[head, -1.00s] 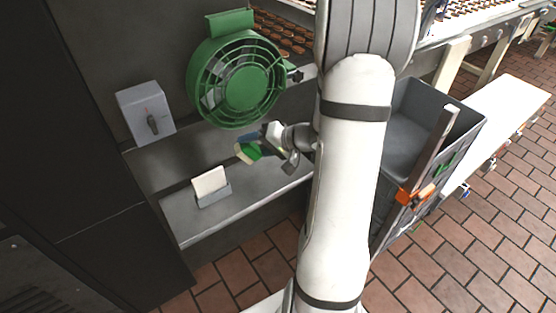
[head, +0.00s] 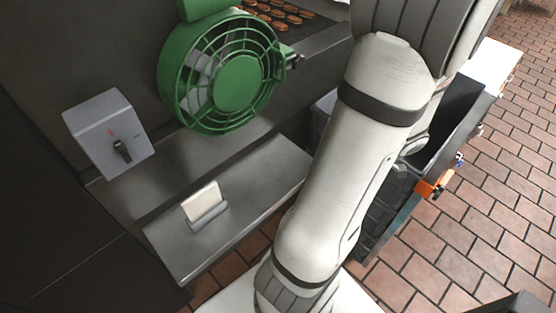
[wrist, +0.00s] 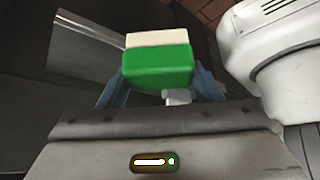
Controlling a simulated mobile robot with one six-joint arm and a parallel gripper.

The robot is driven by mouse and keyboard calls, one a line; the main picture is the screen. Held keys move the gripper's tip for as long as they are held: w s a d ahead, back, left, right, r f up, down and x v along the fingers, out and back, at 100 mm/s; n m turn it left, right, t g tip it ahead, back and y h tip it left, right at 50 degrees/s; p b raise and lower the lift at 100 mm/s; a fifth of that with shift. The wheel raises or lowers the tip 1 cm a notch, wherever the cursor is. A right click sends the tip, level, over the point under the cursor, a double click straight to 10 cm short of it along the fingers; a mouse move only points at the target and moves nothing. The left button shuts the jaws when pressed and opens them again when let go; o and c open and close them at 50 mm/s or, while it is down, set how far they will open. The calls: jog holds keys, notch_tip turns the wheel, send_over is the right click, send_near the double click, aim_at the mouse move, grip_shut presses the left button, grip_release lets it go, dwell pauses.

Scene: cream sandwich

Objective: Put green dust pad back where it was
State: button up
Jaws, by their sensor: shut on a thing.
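The green dust pad (wrist: 157,66) shows in the wrist view, green on the near side with a cream layer on its far side. My gripper (wrist: 160,84) is shut on it, with a blue finger at each side. In the head view my gripper and the pad are hidden behind my arm or out of frame. A cream card-like piece (head: 201,201) stands upright in a small grey holder (head: 209,217) on the metal shelf (head: 255,190).
A green caged fan (head: 222,80) is above the shelf, and a grey switch box (head: 110,135) is to its left. A dark crate (head: 380,200) with an orange clip (head: 432,187) stands right of my arm. The shelf is bare around the holder.

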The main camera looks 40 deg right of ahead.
jog(key=b, duration=0.1)
send_over(270, 166)
jog(key=s+d, duration=0.2)
jog(key=s, duration=0.1)
jog(key=f, duration=0.1)
jog(key=f+b, duration=0.1)
jog(key=shift+w+d+f, duration=0.15)
jog(key=shift+w+f, duration=0.1)
jog(key=shift+f, duration=0.05)
notch_tip(270, 166, down, 4)
jog(key=shift+f+b, duration=0.15)
jog(key=shift+b, duration=0.75)
jog(key=shift+w+f, duration=0.15)
jog(key=shift+f, duration=0.05)
jog(key=shift+r, duration=0.15)
jog(key=o, duration=0.9)
